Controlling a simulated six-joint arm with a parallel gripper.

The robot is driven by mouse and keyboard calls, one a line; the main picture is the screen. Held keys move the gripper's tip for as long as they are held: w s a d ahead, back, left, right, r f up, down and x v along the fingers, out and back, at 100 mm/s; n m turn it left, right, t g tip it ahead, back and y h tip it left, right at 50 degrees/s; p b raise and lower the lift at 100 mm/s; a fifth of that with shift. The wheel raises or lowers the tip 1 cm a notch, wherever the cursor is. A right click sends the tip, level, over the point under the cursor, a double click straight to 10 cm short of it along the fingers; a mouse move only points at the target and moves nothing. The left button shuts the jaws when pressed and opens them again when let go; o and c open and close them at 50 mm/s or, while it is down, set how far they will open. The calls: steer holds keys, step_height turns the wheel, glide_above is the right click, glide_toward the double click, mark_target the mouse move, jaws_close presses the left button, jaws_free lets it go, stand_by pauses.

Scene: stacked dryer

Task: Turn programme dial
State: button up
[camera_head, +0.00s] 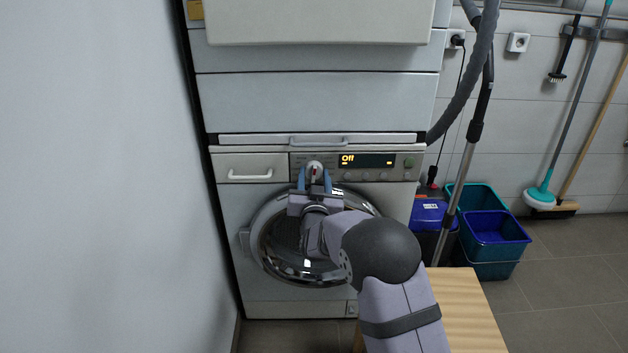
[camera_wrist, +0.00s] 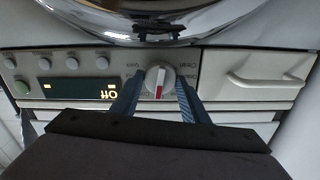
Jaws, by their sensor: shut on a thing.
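The programme dial (camera_head: 315,166) is a round white knob on the control panel of the lower machine. In the wrist view, which is upside down, the dial (camera_wrist: 159,77) has a raised grip with a red mark at its lower end. My gripper (camera_head: 314,174) has one blue finger on each side of the dial and is shut on it; both fingers also show in the wrist view (camera_wrist: 158,86). The lit display (camera_head: 366,161) reads "Off". Parts of the printed programme labels are hidden by the fingers.
A green button (camera_head: 409,162) and several small round buttons sit right of the dial. A white drawer handle (camera_head: 250,175) is to its left. The round chrome door (camera_head: 275,245) is below. A wooden surface (camera_head: 468,310) and blue bins (camera_head: 497,227) stand at right.

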steer(key=shift+m+b, duration=1.55)
steer(key=shift+m, duration=0.55)
steer(key=o, duration=1.1)
steer(key=shift+c, duration=0.2)
steer(key=shift+s, duration=0.1)
steer(key=s, duration=0.7)
